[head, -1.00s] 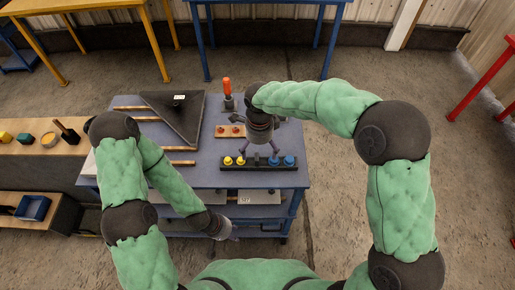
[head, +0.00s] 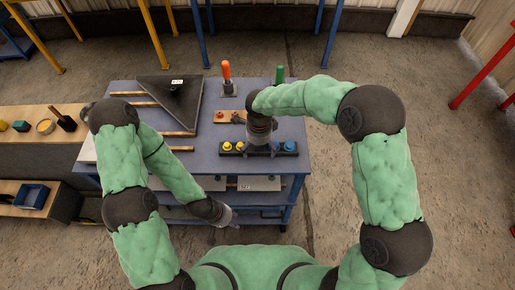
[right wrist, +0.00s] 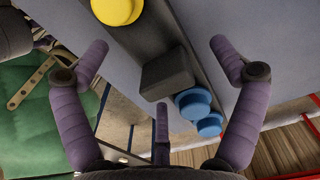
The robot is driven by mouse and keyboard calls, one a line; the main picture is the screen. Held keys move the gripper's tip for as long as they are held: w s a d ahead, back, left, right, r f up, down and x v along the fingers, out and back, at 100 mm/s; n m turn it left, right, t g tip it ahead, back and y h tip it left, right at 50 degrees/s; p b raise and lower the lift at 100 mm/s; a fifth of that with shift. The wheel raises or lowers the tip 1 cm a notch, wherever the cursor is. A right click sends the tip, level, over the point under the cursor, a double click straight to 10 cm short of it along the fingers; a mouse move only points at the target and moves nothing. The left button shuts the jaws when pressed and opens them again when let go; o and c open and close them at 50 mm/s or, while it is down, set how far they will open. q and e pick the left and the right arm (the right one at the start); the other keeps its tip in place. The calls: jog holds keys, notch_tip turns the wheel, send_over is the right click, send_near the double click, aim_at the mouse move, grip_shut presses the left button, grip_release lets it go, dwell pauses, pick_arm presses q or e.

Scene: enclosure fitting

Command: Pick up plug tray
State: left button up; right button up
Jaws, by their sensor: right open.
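The plug tray (head: 236,154) is a dark bar near the front edge of the blue table, with yellow plugs on its left and blue plugs on its right. In the right wrist view the tray (right wrist: 150,42) runs diagonally, with a raised dark block at its middle, a yellow plug (right wrist: 117,8) and two blue plugs (right wrist: 193,103). My right gripper (right wrist: 160,50) is open, its purple fingers spread either side of the block, holding nothing. In the head view my right gripper (head: 262,150) hides the tray's middle. My left gripper (head: 230,220) hangs low by the table front; its jaws are unclear.
Behind the tray are a wooden board with red knobs (head: 228,117), an orange-handled tool (head: 227,78) and a green handle (head: 279,75). A black triangular panel (head: 178,105) lies back left over wooden strips. A wooden bench (head: 28,150) with small items stands left.

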jog(key=shift+f, duration=0.45)
jog(key=c, duration=1.3)
jog(key=shift+r, duration=0.15)
jog(key=shift+r, duration=0.55)
notch_tip(320, 180, up, 2)
jog(key=shift+r+p, duration=0.1)
jog(key=shift+p, duration=0.45)
jog(key=s+r, duration=0.3)
jog(key=s, duration=0.1)
jog(key=s+r+p, duration=0.1)
jog(key=s+r, duration=0.2)
jog(key=s, duration=0.2)
jog(key=s+r+p, duration=0.1)
jog(key=s+r, duration=0.2)
jog(key=s, duration=0.2)
jog(key=shift+a+r, duration=0.15)
jog(key=shift+r, duration=0.1)
